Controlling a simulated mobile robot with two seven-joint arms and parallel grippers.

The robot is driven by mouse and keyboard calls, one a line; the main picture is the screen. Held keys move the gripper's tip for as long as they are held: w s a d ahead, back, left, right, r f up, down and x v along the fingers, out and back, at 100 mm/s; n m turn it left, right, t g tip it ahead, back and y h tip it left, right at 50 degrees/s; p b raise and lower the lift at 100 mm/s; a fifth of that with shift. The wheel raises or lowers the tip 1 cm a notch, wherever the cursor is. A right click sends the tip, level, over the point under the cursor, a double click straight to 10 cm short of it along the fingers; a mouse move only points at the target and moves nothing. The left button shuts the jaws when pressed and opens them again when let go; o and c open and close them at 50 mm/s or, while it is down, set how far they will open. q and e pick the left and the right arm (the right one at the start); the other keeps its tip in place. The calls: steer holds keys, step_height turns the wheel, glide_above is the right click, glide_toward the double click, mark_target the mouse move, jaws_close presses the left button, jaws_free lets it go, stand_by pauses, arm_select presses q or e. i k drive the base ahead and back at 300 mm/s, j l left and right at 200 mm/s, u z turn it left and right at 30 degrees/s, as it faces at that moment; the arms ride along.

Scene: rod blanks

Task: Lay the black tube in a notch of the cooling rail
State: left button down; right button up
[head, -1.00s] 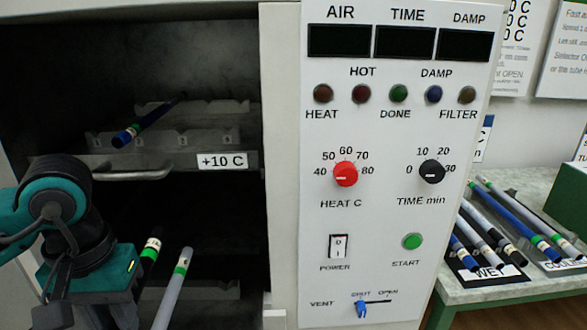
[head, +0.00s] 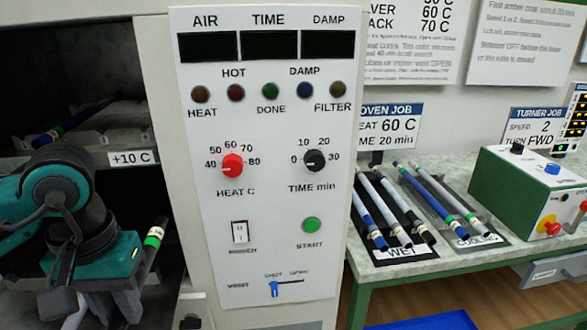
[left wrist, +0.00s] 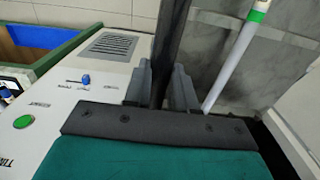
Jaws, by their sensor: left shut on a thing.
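The cooling rail (head: 480,239) lies on the bench at the right. A blue tube (head: 432,202) and a silver tube (head: 447,197) lie on it side by side. Its individual notches are too small to make out. My right gripper is not in view.
The oven control panel (head: 265,140) stands between my left gripper and the bench (head: 400,259). The wet rail (head: 400,253), left of the cooling rail, holds several tubes. A green-sided turner box (head: 515,200) stands right of it. A blue tube (head: 60,131) lies in the oven.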

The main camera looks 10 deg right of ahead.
mark_target(457, 193)
steer(key=l+z, duration=0.25)
steer(key=l, duration=0.35)
steer(key=i+l+z, duration=0.1)
steer(key=l+z, duration=0.15)
steer(key=l, duration=0.35)
steer(key=i+l+z, duration=0.1)
steer(key=l+z, duration=0.15)
steer(key=l, duration=0.35)
steer(key=i+l+z, duration=0.15)
steer(key=i+l, duration=0.8)
steer(key=i, duration=0.2)
steer(key=i+l, duration=0.25)
steer(key=i, duration=0.25)
